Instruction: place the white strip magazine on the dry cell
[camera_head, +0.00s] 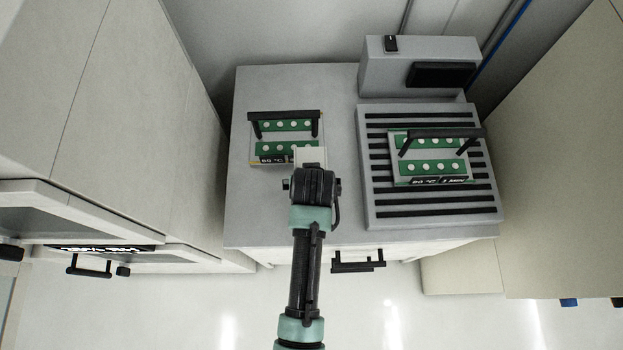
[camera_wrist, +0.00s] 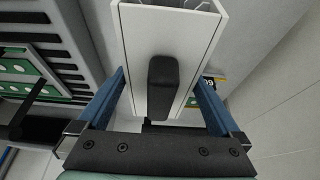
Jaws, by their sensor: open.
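The white strip magazine (camera_wrist: 137,50) is a white open-ended box with a dark handle (camera_wrist: 163,88) on the side facing the wrist camera. In the head view a small pale part of it (camera_head: 311,156) shows just beyond my gripper (camera_head: 314,176); the rest is hidden. In the wrist view my gripper (camera_wrist: 161,85) is open, with its blue fingers on either side of the handle and magazine. I cannot tell whether they touch. No part in view is clearly marked as the dry cell; a slatted grey plate unit (camera_head: 376,211) stands at the bench's right.
A green-strip carrier with a black handle (camera_head: 286,116) sits left on the grey bench (camera_head: 262,220), close to the magazine. Another carrier (camera_head: 436,169) sits on the slatted plate. A control box (camera_head: 385,75) stands behind. Tall cabinets flank the bench. The bench's front left is clear.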

